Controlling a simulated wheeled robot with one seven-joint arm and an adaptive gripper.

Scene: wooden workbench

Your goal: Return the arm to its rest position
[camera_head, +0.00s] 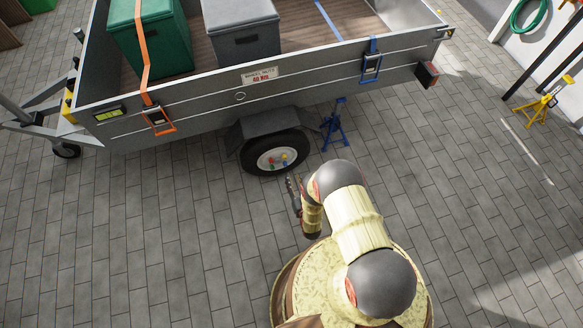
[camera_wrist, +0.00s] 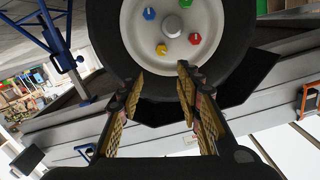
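My arm (camera_head: 355,220) is bent, its upper links reaching from my base toward the trailer. My gripper (camera_head: 294,183) is low, on the near side of the trailer wheel (camera_head: 262,161). In the wrist view, my gripper (camera_wrist: 160,74) has its two fingers spread apart with nothing between them. The wheel's white hub (camera_wrist: 192,12) lies beyond the fingertips, with blue, green, yellow and red nuts around its centre. The fingers appear apart from the nuts. The picture in the wrist view is upside down.
The trailer (camera_head: 200,108) carries a green box (camera_head: 155,45) and a grey box (camera_head: 240,30). A blue stand (camera_head: 333,127) is right of the wheel. A yellow stand (camera_head: 541,105) is at far right. The paved floor (camera_head: 130,230) is clear to the left.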

